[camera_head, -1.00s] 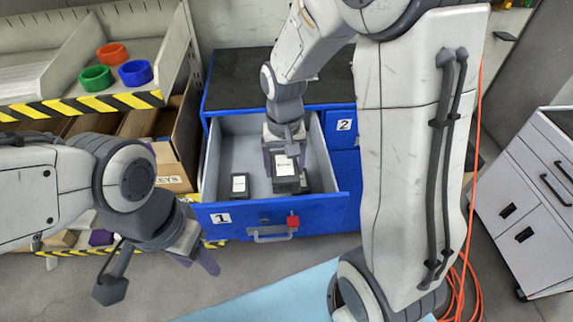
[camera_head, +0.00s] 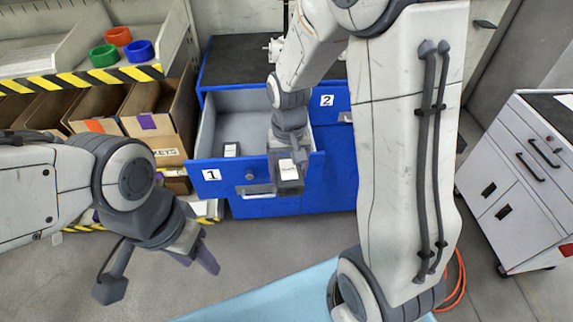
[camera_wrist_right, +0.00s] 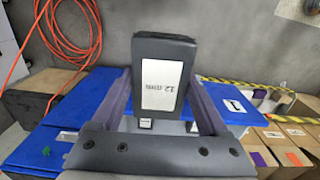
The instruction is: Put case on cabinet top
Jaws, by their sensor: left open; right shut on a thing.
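A dark case with a white label (camera_head: 288,170) is held by my right gripper (camera_head: 285,152). In the head view it shows in front of the drawer front marked 1. The right wrist view shows the case (camera_wrist_right: 160,84) upright between the two fingers of my right gripper (camera_wrist_right: 163,108). The cabinet top (camera_head: 235,65) is a black surface on a blue cabinet, partly hidden behind my right arm. My left gripper (camera_head: 160,272) is open and empty, in front of the shelves at the lower left.
Drawer 1 (camera_head: 212,174) is pulled open, with another labelled case (camera_head: 231,149) inside. A shelf with coloured rings (camera_head: 104,55) and cardboard boxes (camera_head: 155,132) stands at the left. A white drawer unit (camera_head: 515,180) stands at the right. An orange cable (camera_wrist_right: 75,45) lies on the floor.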

